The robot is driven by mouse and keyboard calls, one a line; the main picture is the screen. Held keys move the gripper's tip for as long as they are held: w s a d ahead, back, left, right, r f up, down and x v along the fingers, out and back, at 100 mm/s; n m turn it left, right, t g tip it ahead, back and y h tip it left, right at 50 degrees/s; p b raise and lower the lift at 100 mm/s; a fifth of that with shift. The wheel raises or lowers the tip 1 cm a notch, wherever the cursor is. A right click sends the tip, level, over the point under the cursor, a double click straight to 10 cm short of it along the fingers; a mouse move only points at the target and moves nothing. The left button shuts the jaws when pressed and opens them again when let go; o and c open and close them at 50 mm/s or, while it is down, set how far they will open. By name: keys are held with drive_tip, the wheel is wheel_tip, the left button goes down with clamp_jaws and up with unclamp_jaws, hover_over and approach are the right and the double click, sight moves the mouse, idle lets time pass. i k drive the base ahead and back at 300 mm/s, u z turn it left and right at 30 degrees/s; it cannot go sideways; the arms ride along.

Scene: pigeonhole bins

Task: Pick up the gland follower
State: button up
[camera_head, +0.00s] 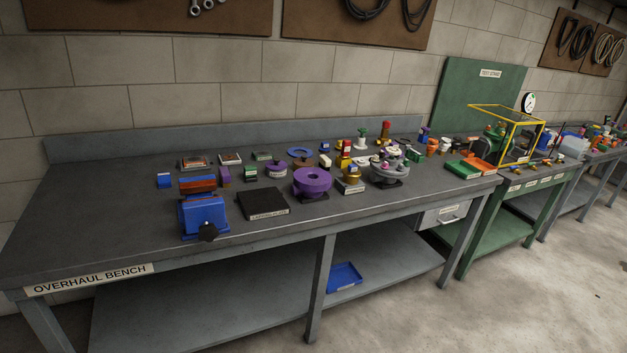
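Many small parts stand on the grey overhaul bench (115,220). I cannot tell which of them is the gland follower; the parts are too small and far off. Candidates by shape include a purple ring-shaped part (312,181) on a dark base, a smaller purple round part (277,169), a blue flat ring (300,152) and a brass-coloured part (351,175) on a labelled block. A grey round flanged part (390,173) stands to their right. My gripper is not in view.
A blue vise (204,214) and a black plate (263,203) are near the front edge. A green test stand (480,97) with a yellow frame (543,127) is at right. A blue tray (344,276) lies on the lower shelf. The bench's left end is clear.

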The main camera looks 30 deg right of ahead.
sight(351, 171)
drive_tip(key=z, duration=0.2)
drive_tip(key=i, duration=1.3)
drive_tip(key=z, duration=0.8)
drive_tip(key=i, duration=1.45)
drive_tip(key=z, duration=0.7)
drive_tip(key=i, duration=0.4)
drive_tip(key=z, duration=0.05)
